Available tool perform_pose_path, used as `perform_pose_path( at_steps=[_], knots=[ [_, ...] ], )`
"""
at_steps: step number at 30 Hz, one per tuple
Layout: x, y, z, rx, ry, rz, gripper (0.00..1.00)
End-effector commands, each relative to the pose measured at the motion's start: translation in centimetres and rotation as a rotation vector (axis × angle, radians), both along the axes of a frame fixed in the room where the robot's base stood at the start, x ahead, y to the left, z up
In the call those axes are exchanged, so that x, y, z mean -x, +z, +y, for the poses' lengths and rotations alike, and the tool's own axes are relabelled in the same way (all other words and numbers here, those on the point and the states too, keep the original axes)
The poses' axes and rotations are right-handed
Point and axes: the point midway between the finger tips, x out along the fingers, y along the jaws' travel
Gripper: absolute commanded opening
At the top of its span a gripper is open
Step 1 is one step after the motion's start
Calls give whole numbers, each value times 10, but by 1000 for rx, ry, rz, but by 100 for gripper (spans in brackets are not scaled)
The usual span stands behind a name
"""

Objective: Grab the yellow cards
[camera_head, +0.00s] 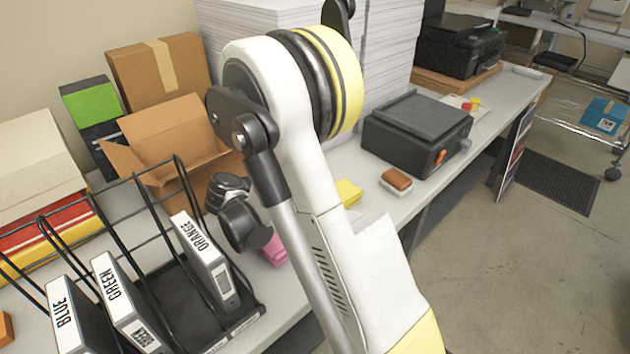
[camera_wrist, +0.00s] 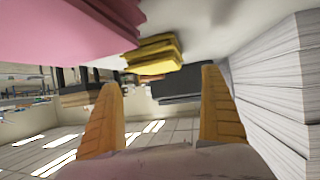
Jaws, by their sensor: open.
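The yellow cards (camera_head: 348,193) lie as a small stack on the grey table, just right of my white arm in the head view. In the wrist view, which looks turned over, the yellow cards (camera_wrist: 153,55) show as a stack beyond my fingertips, between the two fingers in the picture. My gripper (camera_wrist: 162,77) is open, with both orange-brown fingers apart and nothing between them. It is hidden behind my arm in the head view. A pink stack (camera_head: 275,250) lies nearer, left of the yellow cards; the pink stack (camera_wrist: 65,30) fills the wrist view's upper left.
Tall white paper stacks (camera_head: 385,50) stand behind; their sheets (camera_wrist: 280,95) are close on the wrist view's right. A black machine (camera_head: 415,135) and an orange-brown block (camera_head: 397,179) on a white piece lie right. A wire rack (camera_head: 165,300) with labelled binders and an open box (camera_head: 170,145) stand left.

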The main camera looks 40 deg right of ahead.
Motion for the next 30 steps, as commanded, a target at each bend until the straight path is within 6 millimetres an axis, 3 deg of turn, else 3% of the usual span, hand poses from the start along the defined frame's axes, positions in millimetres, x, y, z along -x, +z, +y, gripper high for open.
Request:
perform_pose_path(
  at_steps=[11,18,25,26,30],
  knots=[
    [3,-18,-30,7,-9,-7,94],
    [6,-36,-63,7,-9,-7,94],
    [6,-35,-67,6,-7,-6,94],
    [6,-35,-67,6,-7,-6,91],
    [6,-35,-67,6,-7,-6,48]
  ],
)
